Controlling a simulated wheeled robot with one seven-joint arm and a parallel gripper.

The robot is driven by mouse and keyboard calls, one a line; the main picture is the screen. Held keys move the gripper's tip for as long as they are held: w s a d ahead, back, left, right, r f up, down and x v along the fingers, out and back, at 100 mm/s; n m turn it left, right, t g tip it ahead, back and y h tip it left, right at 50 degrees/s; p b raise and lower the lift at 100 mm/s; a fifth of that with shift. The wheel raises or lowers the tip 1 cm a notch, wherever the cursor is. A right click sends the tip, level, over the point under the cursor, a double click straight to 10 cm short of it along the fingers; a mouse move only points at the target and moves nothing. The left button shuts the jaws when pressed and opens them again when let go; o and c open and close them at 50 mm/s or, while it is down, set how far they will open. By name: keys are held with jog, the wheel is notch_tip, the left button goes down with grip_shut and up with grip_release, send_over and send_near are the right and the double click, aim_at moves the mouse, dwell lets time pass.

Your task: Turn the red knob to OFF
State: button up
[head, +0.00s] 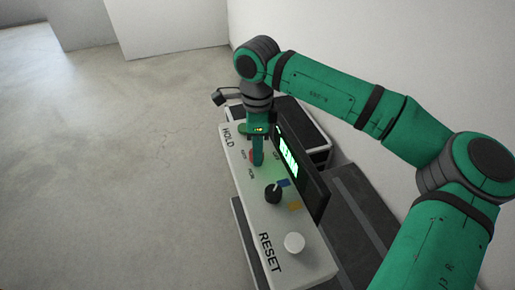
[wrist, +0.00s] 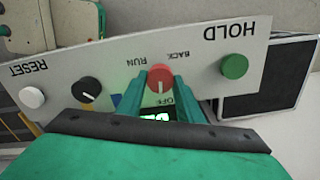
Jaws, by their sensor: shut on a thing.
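The red knob (wrist: 160,76) sits on a light panel (wrist: 205,60) between the RUN, BACK and OFF labels, which read upside down in the wrist view. A pale mark on the knob points down in that view, and the OFF label (wrist: 182,97) is just right of that direction, partly covered by a finger. My gripper (wrist: 160,84) has a green finger on each side of the knob and is shut on it. In the head view my gripper (head: 258,160) reaches down to the panel and hides most of the red knob (head: 252,154).
A black knob (head: 273,194) and a white RESET button (head: 294,243) are on the same panel. A green HOLD button (wrist: 234,66) lies on the other side. A lit display (head: 289,158) stands along the panel edge, close to my gripper. Open floor (head: 120,150) lies left.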

jog(key=shift+r+n, duration=0.1)
jog(key=shift+n, duration=0.6)
jog(key=o, duration=1)
jog(key=shift+o, duration=0.2)
notch_tip(320, 180, up, 11)
jog(key=shift+d+f, duration=0.1)
jog(key=shift+f, duration=0.1)
